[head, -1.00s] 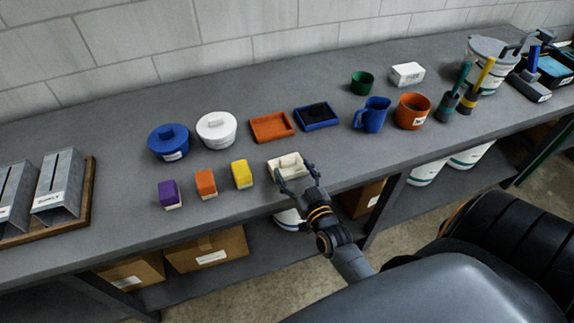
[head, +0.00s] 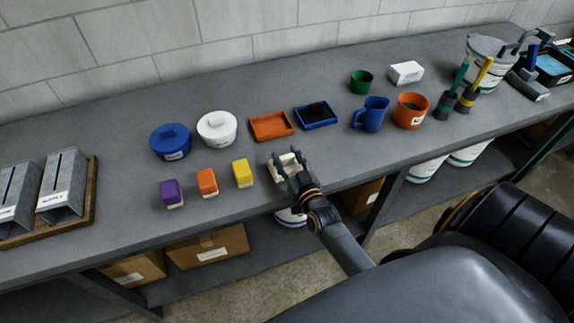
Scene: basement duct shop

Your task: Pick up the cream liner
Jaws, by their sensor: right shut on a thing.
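The cream liner (head: 284,176), a small pale rectangular tray, is near the front edge of the grey bench, in the middle of the head view. My right gripper (head: 287,163) is over it, its fingers closed in on a part of the liner. The fingers and wrist hide part of the liner. I cannot tell whether it is clear of the bench top. My left gripper is not in view.
A yellow block (head: 242,173) stands just left of the liner, with orange (head: 207,182) and purple (head: 171,193) blocks beyond. An orange tray (head: 271,126) and blue tray (head: 316,116) lie behind.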

